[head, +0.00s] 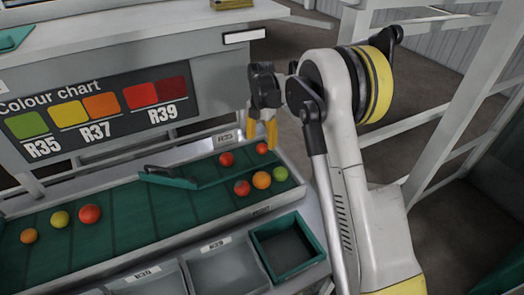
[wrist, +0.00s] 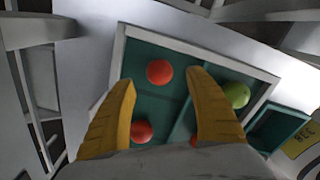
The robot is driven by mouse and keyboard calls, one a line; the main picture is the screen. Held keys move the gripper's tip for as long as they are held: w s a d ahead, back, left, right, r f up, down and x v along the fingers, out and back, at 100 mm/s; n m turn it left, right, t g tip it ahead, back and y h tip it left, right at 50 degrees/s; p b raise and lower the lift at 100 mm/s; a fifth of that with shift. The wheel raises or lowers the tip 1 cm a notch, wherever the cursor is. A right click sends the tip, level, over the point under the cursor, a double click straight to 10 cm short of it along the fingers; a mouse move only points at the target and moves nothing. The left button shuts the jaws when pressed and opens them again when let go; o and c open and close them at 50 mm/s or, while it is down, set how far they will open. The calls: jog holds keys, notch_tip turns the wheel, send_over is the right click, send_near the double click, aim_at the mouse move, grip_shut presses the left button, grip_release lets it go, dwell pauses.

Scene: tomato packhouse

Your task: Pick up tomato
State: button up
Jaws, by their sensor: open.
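My gripper (head: 262,140) is open and empty, its yellow fingers pointing down over the far right end of the green belt (head: 125,215). A red tomato (head: 262,148) lies on the belt just below the fingertips. In the wrist view this red tomato (wrist: 160,72) shows between the tips of my open gripper (wrist: 160,78). A second red tomato (head: 226,159) lies to its left; it also shows in the wrist view (wrist: 141,131) beside the left finger. A red (head: 242,188), an orange (head: 262,180) and a green tomato (head: 280,174) lie nearer; the right finger partly hides this group in the wrist view.
A green diverter bar (head: 190,182) runs between the two tomato groups. More tomatoes, including a red one (head: 90,214), lie at the belt's left. A green-rimmed crate (head: 262,232) and grey crates (head: 222,245) stand along the front. A colour chart panel (head: 100,110) stands behind.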

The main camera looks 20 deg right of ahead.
aim_at(261, 145)
notch_tip(261, 145, down, 5)
jog(key=shift+r+b, duration=0.2)
jog(key=shift+b, duration=0.6)
jog(key=shift+r, duration=0.1)
jog(key=shift+c, duration=0.2)
jog(key=c, duration=0.9)
